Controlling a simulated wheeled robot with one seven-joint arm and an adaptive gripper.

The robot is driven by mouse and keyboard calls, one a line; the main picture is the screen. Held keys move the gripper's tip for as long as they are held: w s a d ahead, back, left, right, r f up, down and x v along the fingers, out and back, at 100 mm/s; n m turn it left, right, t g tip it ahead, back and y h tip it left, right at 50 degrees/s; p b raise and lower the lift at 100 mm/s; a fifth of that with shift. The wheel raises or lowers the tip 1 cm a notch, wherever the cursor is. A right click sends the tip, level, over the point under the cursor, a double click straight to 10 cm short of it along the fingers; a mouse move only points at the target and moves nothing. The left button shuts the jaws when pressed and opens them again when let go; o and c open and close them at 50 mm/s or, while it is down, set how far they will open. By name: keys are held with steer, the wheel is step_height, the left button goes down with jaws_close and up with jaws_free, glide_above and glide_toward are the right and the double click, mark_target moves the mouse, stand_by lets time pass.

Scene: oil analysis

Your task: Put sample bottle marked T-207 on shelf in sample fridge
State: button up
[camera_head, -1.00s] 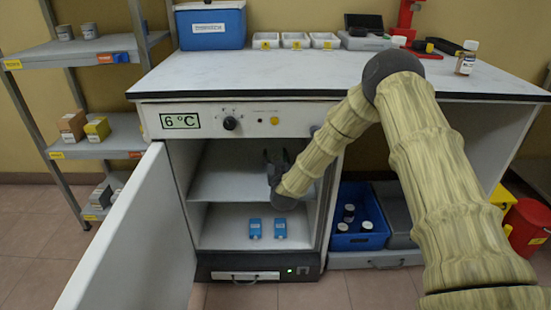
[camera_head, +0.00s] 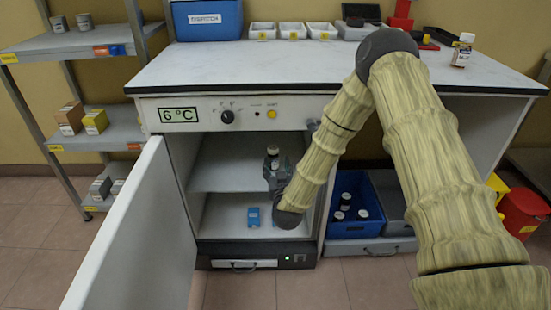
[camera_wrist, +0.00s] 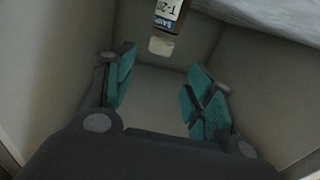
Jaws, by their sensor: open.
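A sample bottle (camera_head: 272,152) with a pale cap is in the open fridge at the upper shelf (camera_head: 225,176). My gripper (camera_head: 275,170) is inside the fridge, just in front of and below the bottle in the head view. In the wrist view my gripper (camera_wrist: 162,80) has its teal-padded fingers wide apart with nothing between them. The bottle lies beyond the fingertips, apart from them. The bottle's base is not clearly visible.
The fridge door (camera_head: 130,235) stands open at the left. Blue items (camera_head: 253,217) lie on the fridge floor, partly behind my arm. Another bottle (camera_head: 463,50) stands on the worktop (camera_head: 290,75). A blue crate (camera_head: 352,222) holding bottles is right of the fridge.

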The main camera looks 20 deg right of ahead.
steer(key=shift+s+a, duration=0.1)
steer(key=shift+s, duration=0.35)
steer(key=s+a+f+n+g+y, duration=0.1)
steer(key=s+a+f+g, duration=0.15)
steer(key=s+f, duration=0.5)
steer(key=s+a+f+g+y, duration=0.15)
steer(key=s+f+g, duration=0.25)
steer(key=s+f, duration=0.4)
steer(key=s+a+f+n+g+y, duration=0.1)
steer(key=s+f+g, duration=0.2)
steer(key=s+f, duration=0.5)
steer(key=s+d+f+g, duration=0.1)
steer(key=s+g, duration=0.3)
steer(key=s, duration=1)
steer(key=s+d+f+g, duration=0.2)
steer(key=s+g, duration=0.2)
steer(key=s, duration=1)
steer(key=shift+f, duration=0.1)
